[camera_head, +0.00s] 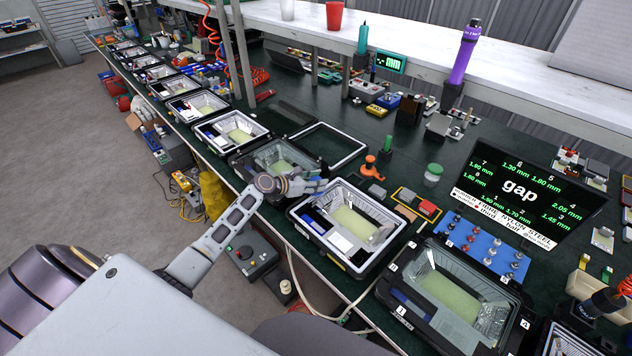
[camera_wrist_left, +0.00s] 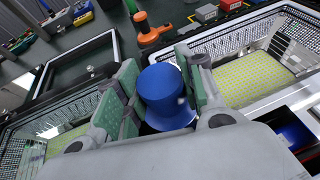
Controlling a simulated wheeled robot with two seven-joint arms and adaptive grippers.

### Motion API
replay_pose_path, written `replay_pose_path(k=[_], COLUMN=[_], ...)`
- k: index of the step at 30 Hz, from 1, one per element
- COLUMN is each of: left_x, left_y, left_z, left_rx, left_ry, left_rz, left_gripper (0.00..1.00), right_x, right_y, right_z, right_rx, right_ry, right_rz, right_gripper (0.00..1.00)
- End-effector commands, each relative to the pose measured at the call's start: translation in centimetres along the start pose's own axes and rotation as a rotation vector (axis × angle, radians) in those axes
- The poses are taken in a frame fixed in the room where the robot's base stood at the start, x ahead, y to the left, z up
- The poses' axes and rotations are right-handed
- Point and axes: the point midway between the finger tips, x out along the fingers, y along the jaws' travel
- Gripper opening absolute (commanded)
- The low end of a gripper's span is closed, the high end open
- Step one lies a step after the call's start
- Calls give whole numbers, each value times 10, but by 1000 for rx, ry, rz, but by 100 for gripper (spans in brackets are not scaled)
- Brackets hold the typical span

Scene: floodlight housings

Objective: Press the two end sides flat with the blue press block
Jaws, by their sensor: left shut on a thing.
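My left gripper (camera_head: 312,184) reaches in from the left above the gap between two floodlight housings. In the left wrist view its green-padded fingers are shut on the blue press block (camera_wrist_left: 165,92), a rounded blue piece. One housing (camera_head: 292,212) with a white rim is just right of the gripper, with a yellow-green panel inside; it also shows in the left wrist view (camera_wrist_left: 228,40). A dark housing (camera_head: 240,163) stands behind and left of the gripper. A larger housing with numbered corners (camera_head: 393,268) stands at the front right. My right gripper is not in view.
An empty dark frame (camera_head: 362,150) lies behind the gripper. An orange clamp-like tool (camera_head: 370,167), small blocks and a blue tray of screws (camera_head: 488,245) stand along the bench. A gap display (camera_head: 525,190) stands at the right. More housings line the left edge.

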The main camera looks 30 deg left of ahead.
Motion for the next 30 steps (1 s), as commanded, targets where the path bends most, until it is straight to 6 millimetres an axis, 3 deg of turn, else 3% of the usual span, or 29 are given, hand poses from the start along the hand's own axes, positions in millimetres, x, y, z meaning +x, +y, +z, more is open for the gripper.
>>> replay_pose_path(k=[30], left_x=[4], left_y=[0], left_z=[-8], left_rx=[-1], left_ry=[-1], left_rz=[1], left_gripper=[10], right_x=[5], right_y=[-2], right_z=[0], right_rx=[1], right_ry=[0], right_rz=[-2], right_gripper=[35])
